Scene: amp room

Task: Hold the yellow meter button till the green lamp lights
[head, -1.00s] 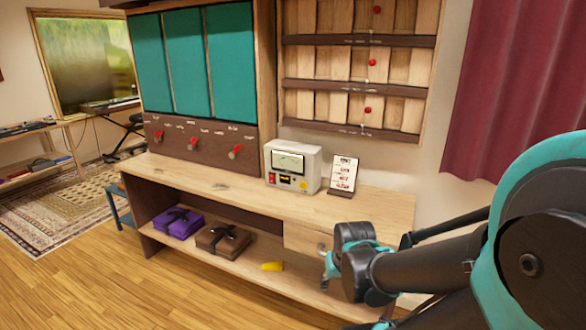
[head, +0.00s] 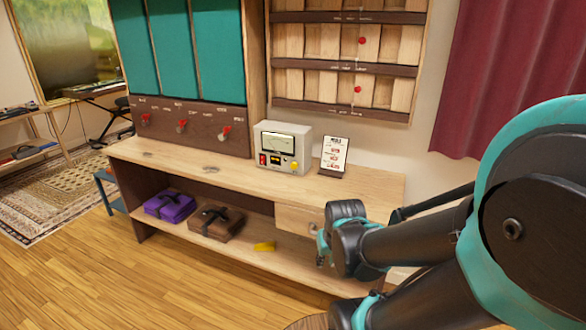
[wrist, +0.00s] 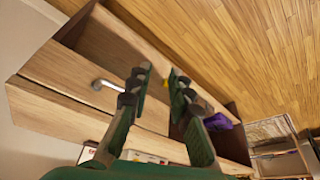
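The meter (head: 284,147) is a cream box on the wooden bench top, with a dial window on its front. Its yellow button (head: 294,166) is at the lower right of the front, beside a small dark display and a red switch (head: 263,159). I cannot make out a lit green lamp. My gripper (wrist: 158,78) is open and empty in the wrist view, with its two fingers apart, in front of the bench. In the head view my arm's end is to the right of the meter and lower, near the drawer, and the fingertips are mostly hidden.
A card on a stand (head: 334,156) is right of the meter. The bench's drawer (head: 297,219) has a metal handle (wrist: 106,86). Purple (head: 171,206) and brown (head: 215,222) bundles and a yellow item (head: 264,246) lie on the lower shelf.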

